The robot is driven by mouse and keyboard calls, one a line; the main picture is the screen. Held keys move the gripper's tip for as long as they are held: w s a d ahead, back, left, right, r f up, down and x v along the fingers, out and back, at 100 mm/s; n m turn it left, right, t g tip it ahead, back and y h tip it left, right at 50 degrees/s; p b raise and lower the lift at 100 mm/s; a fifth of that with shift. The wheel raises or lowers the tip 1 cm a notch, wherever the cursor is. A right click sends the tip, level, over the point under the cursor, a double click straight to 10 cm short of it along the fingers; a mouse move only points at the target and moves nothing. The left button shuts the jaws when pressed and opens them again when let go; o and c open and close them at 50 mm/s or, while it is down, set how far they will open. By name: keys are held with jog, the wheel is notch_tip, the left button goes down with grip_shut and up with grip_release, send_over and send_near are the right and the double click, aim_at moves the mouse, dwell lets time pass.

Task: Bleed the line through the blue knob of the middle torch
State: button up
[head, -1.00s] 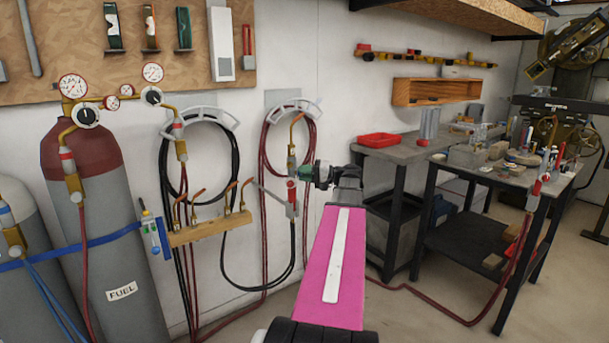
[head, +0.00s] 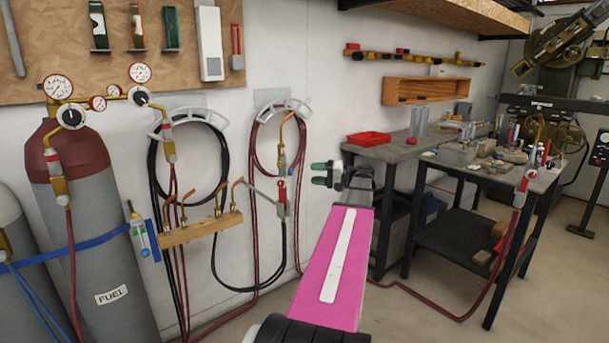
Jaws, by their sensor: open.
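A brass torch (head: 281,160) hangs against the wall below the right hose hanger, upright with its bent copper tip at the top. I take it to be the middle torch; its knobs are too small to tell their colours apart. Just below it is a grey and red fitting (head: 282,193) at the end of a grey arm from the wooden bar. My gripper (head: 317,174) points left toward the torch, with two dark green fingertips spread apart and nothing between them. A gap of wall shows between the fingertips and the torch.
A fuel cylinder (head: 105,240) with gauges stands at left, with another torch (head: 53,175) on its front. A wooden bar (head: 200,230) with several copper tips juts from the wall. A bench (head: 385,150) with a red tray (head: 369,138) stands behind my gripper.

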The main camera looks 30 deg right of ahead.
jog(key=shift+v, duration=1.25)
